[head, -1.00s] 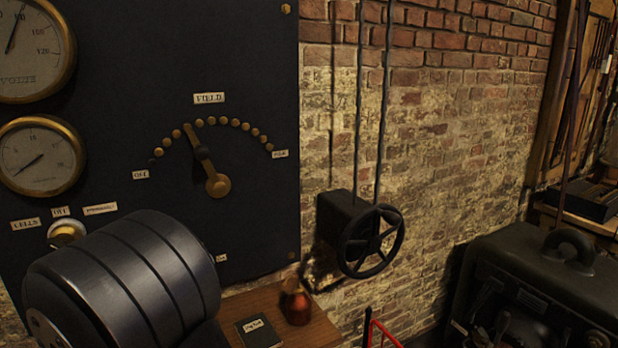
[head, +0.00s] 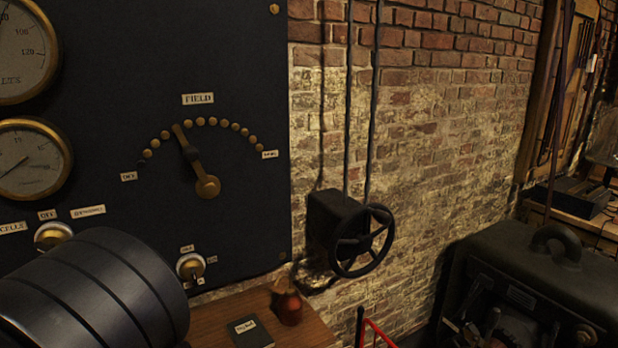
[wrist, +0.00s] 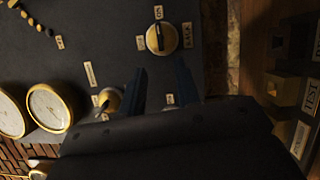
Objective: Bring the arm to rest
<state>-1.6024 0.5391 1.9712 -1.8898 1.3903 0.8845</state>
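My gripper (wrist: 161,75) shows in the wrist view with its two dark fingers apart and nothing seen between them. It faces the dark switchboard panel (wrist: 100,25). One brass knob (wrist: 160,38) lies beyond the fingertips, and another brass knob (wrist: 108,101) is beside the left finger. I cannot tell how far the fingers are from the panel. In the head view, a dark rounded part of my arm (head: 95,290) fills the lower left, and the gripper itself is out of view.
The panel carries two round gauges (head: 28,160) and a field lever (head: 195,165). A black handwheel (head: 362,241) juts from the brick wall. A wooden shelf (head: 220,318) holds a dark book (head: 250,331) and a reddish jar (head: 288,305). A dark machine (head: 530,275) stands at right.

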